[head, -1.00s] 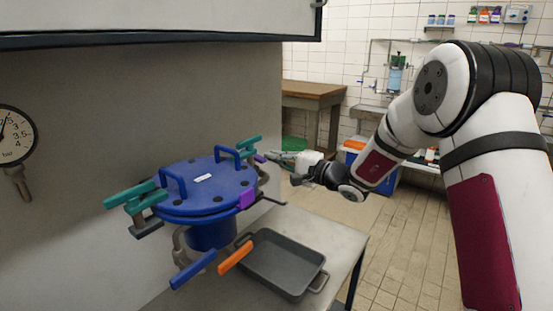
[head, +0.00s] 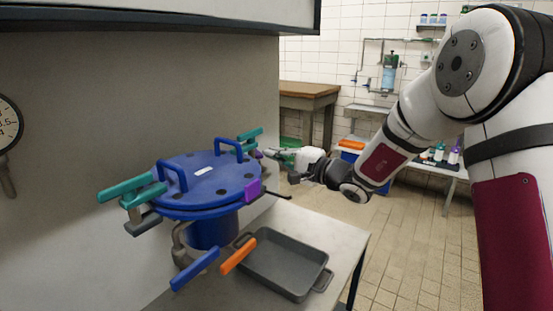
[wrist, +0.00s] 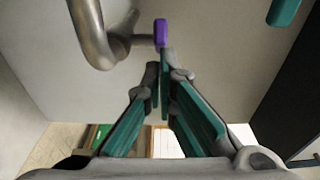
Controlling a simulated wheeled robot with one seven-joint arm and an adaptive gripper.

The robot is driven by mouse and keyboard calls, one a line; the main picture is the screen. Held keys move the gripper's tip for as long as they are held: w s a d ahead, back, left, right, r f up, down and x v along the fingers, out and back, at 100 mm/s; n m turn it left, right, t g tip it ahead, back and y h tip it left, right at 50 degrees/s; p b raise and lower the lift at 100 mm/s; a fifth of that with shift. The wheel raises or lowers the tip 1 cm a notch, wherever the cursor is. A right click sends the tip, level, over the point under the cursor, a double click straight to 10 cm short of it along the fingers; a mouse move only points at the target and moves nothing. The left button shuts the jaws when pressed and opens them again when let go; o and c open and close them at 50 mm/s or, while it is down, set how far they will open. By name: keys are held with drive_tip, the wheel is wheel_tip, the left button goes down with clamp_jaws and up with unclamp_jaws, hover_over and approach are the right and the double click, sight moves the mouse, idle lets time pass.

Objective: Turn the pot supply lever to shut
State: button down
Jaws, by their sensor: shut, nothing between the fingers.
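The blue pot (head: 212,232) stands on a grey bench with its flat blue lid (head: 208,185) on. A purple-tipped lever (head: 257,154) shows behind the lid's right edge, beside the wall. In the wrist view, a purple handle end (wrist: 160,33) lies just beyond my fingertips, beside a curved grey pipe (wrist: 95,35). I cannot tell whether the fingers touch it. My gripper (head: 272,153) reaches in from the right behind the pot. Its green-padded fingers (wrist: 158,75) are shut and empty. Blue (head: 195,269) and orange (head: 238,257) handles stick out at the pot's front.
Teal clamp handles (head: 132,191) project from the lid's left, and more stand at its back right. A grey pan (head: 289,265) sits on the bench right of the pot. A pressure gauge (head: 8,125) is on the left wall.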

sight(264, 173)
drive_tip(key=shift+s+a+f+b, duration=0.25)
drive_tip(key=shift+s+a+b, duration=0.7)
drive_tip(key=shift+b, duration=1.85)
drive_tip(key=s+a+b, duration=0.1)
drive_tip(key=b, duration=0.3)
drive_tip(key=shift+r, duration=0.1)
drive_tip(key=shift+s+a+b, duration=0.15)
drive_tip(key=shift+b, duration=0.3)
drive_tip(key=shift+a+r+b, duration=0.15)
drive_tip(key=shift+a+b, duration=0.05)
drive_tip(key=shift+b, duration=0.1)
drive_tip(key=shift+d+p, duration=0.15)
drive_tip(key=shift+p, duration=0.25)
